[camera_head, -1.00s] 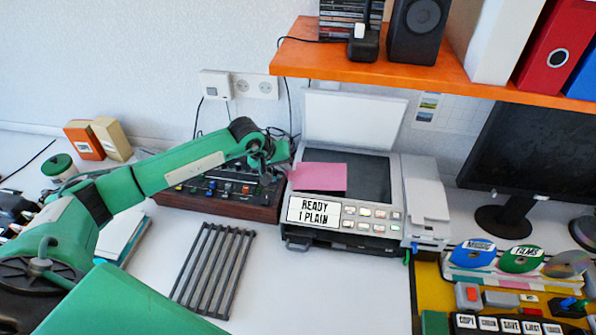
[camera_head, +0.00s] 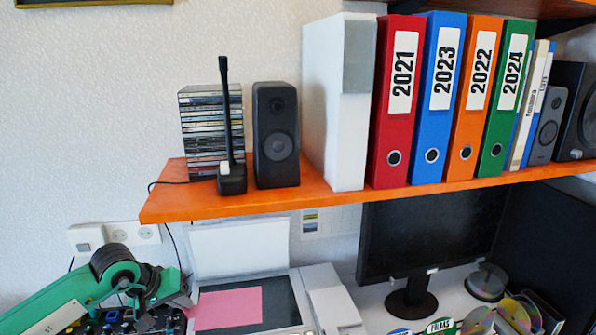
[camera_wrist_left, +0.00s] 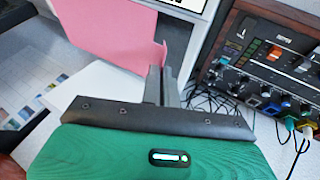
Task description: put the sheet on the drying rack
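The pink sheet (camera_head: 228,308) lies over the left part of the open scanner's dark glass (camera_head: 282,304). My left gripper (camera_head: 187,298) is at the sheet's left edge. In the left wrist view its two fingers (camera_wrist_left: 162,72) are close together on a turned-up edge of the pink sheet (camera_wrist_left: 105,28), so it looks shut on it. The drying rack is outside the head view now. My right gripper is not in view.
The scanner's lid (camera_head: 240,248) stands open behind the glass. An orange shelf (camera_head: 300,198) with binders and a speaker (camera_head: 276,135) hangs above. A control box with knobs (camera_wrist_left: 270,65) is beside the gripper. A monitor (camera_head: 430,235) stands at the right.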

